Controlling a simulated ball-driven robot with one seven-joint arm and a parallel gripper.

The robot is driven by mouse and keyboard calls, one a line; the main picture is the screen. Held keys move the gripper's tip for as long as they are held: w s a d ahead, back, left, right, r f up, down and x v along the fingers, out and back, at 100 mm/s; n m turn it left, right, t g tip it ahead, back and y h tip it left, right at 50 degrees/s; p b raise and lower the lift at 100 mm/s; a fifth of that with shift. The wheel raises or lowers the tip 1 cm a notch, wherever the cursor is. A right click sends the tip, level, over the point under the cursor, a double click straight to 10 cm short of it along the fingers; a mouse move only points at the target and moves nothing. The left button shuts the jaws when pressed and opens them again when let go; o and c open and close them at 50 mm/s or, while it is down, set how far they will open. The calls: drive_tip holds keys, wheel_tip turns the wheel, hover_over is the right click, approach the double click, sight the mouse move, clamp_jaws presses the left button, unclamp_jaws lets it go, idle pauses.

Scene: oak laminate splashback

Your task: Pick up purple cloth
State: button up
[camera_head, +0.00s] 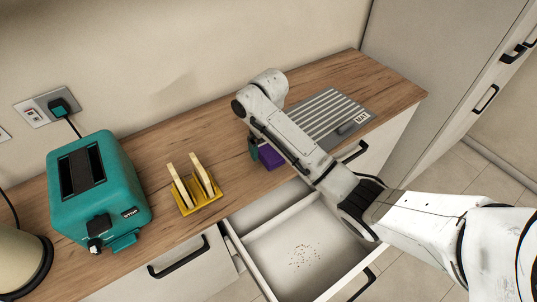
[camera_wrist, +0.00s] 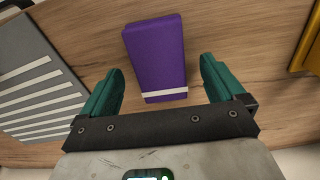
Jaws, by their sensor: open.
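The purple cloth (camera_wrist: 154,55) is a folded block with a white stripe near one end, lying on the wooden counter. In the wrist view it is at the top middle, ahead of and between the lines of my two teal fingers. My gripper (camera_wrist: 160,82) is open and empty, with a gap on each side of the cloth. In the head view the cloth (camera_head: 270,156) shows beside my gripper (camera_head: 255,149), partly hidden by my arm.
A grey ribbed panel (camera_head: 325,113) lies right of the cloth. A yellow rack (camera_head: 201,204) with bread slices and a teal toaster (camera_head: 98,190) stand left on the counter. An open drawer (camera_head: 270,228) with dark specks lies below my arm.

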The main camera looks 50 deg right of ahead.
drive_tip(key=shift+f, duration=0.9)
drive_tip(key=c, duration=1)
